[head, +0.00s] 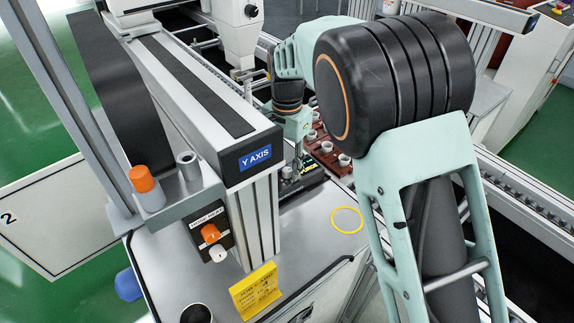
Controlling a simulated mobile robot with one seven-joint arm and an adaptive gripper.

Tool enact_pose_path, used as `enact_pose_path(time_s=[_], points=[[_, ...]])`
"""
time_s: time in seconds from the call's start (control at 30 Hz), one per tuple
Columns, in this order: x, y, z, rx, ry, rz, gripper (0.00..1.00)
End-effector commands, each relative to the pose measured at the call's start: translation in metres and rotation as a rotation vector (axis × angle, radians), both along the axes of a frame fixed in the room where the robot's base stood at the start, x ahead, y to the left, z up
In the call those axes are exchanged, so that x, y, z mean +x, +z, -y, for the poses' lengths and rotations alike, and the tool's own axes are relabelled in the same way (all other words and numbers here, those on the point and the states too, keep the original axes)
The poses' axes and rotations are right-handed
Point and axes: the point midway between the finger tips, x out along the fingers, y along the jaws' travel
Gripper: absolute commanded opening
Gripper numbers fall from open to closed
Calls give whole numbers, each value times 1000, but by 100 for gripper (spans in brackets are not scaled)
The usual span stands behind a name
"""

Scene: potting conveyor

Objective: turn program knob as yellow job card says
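The yellow job card (255,291) stands at the front edge of the grey worktop (305,227); its small print is too small to read. A dark round part (303,314) shows at the bottom edge, on the front face below the worktop. It is cut off, and I cannot tell whether it is the program knob. My gripper (296,174) is at the far side of the worktop, by a dark fixture, well apart from the card. Its fingers are small and partly hidden, so I cannot tell whether they are open or shut.
An orange-capped bottle (147,190) is on a left bracket. A yellow ring (347,220) marks bare worktop. A red tray (325,153) holds white cups.

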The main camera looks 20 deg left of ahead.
Motion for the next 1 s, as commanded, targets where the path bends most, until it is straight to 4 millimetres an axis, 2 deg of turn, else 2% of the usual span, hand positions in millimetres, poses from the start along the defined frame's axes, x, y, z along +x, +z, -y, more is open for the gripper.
enact_pose_path(time_s=[0.03,0.23,0.4,0.63,0.87,0.9,1.0], points=[[0,0,0,0,0,0,23],[0,0,0,0,0,0,1],[0,1,0,0,10,0,0],[0,1,0,1,111,-1,0],[0,1,0,1,113,0,0],[0,1,-1,1,113,0,22],[0,1,-1,1,113,0,33]])
